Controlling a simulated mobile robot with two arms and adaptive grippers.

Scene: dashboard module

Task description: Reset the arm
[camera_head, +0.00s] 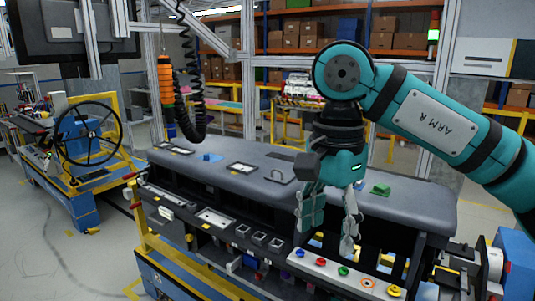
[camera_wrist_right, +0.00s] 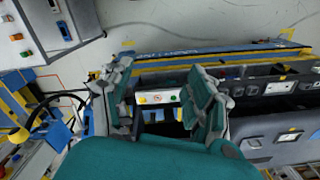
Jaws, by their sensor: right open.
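My right arm, marked "ARM R", comes in from the right in the head view. Its teal and grey gripper (camera_head: 328,236) points down over the front of the grey dashboard module (camera_head: 235,180), above the button panel at its right end. The fingers are apart with nothing between them. In the right wrist view the gripper (camera_wrist_right: 165,112) is also open, and the white button panel (camera_wrist_right: 162,97) shows beyond the gap between its fingers. I cannot tell whether the fingertips touch anything. My left gripper is not in view.
A green block (camera_head: 380,189) sits on the module's top near the gripper. An orange tool (camera_head: 166,82) hangs on a black coiled cable at left. A steering wheel (camera_head: 88,133) stands on a blue and yellow cart at far left. Shelves (camera_head: 300,38) with boxes stand behind.

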